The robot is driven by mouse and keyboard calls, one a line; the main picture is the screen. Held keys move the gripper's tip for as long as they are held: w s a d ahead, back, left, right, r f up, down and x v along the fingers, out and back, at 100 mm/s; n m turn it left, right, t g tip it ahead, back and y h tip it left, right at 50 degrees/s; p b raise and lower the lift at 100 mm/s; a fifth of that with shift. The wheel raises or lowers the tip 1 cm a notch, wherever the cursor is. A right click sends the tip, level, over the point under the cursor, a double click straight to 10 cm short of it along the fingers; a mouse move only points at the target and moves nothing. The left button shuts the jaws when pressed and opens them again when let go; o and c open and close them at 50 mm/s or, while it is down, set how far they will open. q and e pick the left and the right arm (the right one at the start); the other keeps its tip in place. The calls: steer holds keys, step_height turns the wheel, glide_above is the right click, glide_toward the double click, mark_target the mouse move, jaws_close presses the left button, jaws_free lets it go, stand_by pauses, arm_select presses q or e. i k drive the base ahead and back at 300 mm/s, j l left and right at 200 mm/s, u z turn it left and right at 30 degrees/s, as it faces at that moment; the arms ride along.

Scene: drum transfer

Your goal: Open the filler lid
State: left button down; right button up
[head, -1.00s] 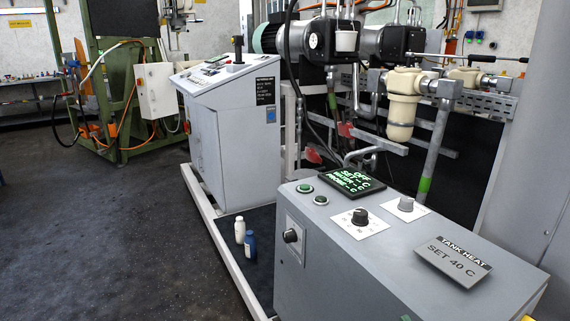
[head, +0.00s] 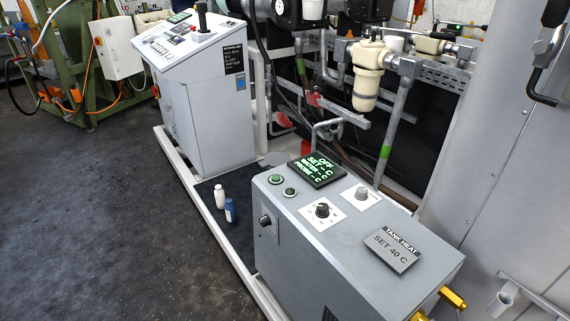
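I cannot make out a filler lid in the head view. A tall light grey panel or tank wall (head: 500,150) fills the right side. A black handle (head: 543,85) is on it near the top right edge. The grey tank heat box (head: 370,245) stands in front, with a "TANK HEAT SET 40 C" plate (head: 393,250), knobs and a lit green display (head: 317,170) reading OFF at the top. Neither of my grippers is in view.
Brass fittings (head: 453,298) stick out at the box's lower right, near a pale pipe (head: 503,300). A white bottle (head: 219,196) and a blue bottle (head: 231,210) stand left of the box. A control console (head: 205,110) stands behind. Dark floor (head: 110,210) at left is clear.

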mark_target(273, 159)
steer(key=i+j+z, duration=0.2)
steer(key=j+z, duration=0.15)
steer(key=i+j+z, duration=0.1)
steer(key=j+z, duration=0.3)
steer(key=i+j+z, duration=0.15)
steer(key=j, duration=0.25)
steer(key=j+z, duration=0.15)
steer(key=j, duration=0.3)
steer(key=i+j, duration=0.1)
steer(key=j, duration=0.8)
steer(key=i+j+z, duration=0.15)
steer(key=j, duration=1.7)
steer(key=i+z, duration=0.05)
steer(key=i, duration=0.05)
